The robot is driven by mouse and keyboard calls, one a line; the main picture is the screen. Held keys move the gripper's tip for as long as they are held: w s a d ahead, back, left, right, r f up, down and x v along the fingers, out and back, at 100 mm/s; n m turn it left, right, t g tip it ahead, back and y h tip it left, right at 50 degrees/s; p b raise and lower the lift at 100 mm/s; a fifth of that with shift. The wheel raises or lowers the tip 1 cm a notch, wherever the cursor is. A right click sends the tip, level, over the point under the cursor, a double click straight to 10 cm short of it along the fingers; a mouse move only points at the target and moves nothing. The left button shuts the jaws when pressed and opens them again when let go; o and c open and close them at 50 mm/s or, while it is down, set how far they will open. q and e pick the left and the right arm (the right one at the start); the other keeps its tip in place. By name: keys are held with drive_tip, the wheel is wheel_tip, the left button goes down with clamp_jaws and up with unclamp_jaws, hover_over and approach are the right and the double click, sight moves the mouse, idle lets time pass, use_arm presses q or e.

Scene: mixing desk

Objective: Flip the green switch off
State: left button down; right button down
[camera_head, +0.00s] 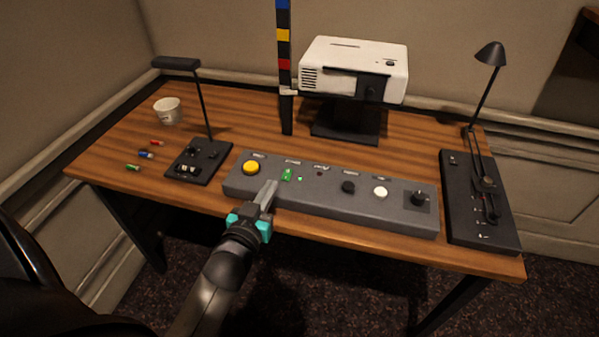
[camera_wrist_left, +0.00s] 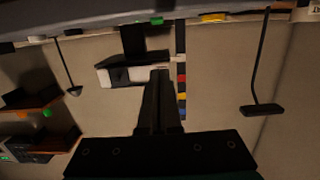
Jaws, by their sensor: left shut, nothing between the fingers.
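The green switch (camera_head: 287,175) stands on the grey control panel (camera_head: 330,198), between the yellow button and a dark knob. A small green light (camera_head: 300,179) glows beside it on the right. My left gripper (camera_head: 270,186) is shut and empty at the panel's front edge, just left of and in front of the switch. I cannot tell whether it touches the panel. In the left wrist view, upside down, the shut fingers (camera_wrist_left: 160,78) point toward the panel and the green switch (camera_wrist_left: 157,20) shows at the top. My right gripper is not in view.
A yellow button (camera_head: 251,167), a black knob (camera_head: 348,187) and a white button (camera_head: 380,193) share the panel. Black lamps stand left (camera_head: 199,162) and right (camera_head: 478,205). A white projector (camera_head: 352,68), striped post (camera_head: 285,80) and cup (camera_head: 167,110) are behind.

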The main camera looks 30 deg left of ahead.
sight(285, 179)
use_arm(q)
drive_tip(key=shift+a+r, duration=0.1)
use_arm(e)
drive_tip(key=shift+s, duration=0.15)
